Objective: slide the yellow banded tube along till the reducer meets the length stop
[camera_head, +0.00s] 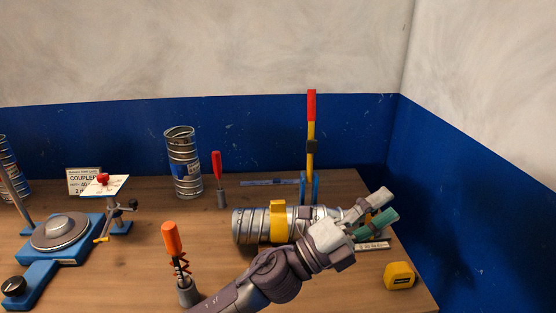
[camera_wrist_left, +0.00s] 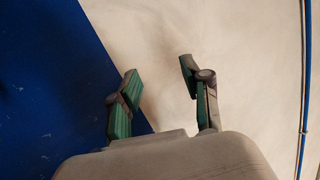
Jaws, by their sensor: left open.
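The spiral tube (camera_head: 249,227) with a yellow band (camera_head: 278,222) lies on its side on the bench, its open end to the left. My left gripper (camera_head: 388,207) is in front of the tube's right end, its fingers pointing right and up. The jaws are apart with nothing between them, and the left wrist view (camera_wrist_left: 160,72) shows the same. My wrist hides the tube's right end, so I cannot make out the reducer or the length stop. A scale strip (camera_head: 373,246) shows just below the gripper. My right gripper is not in view.
A tall red and yellow lever (camera_head: 311,120) on a blue base stands behind the tube. A yellow tape measure (camera_head: 399,276) lies at the right edge. An orange-handled tool (camera_head: 172,240) stands front left. An upright tube (camera_head: 183,163) is behind. A blue wall closes the right side.

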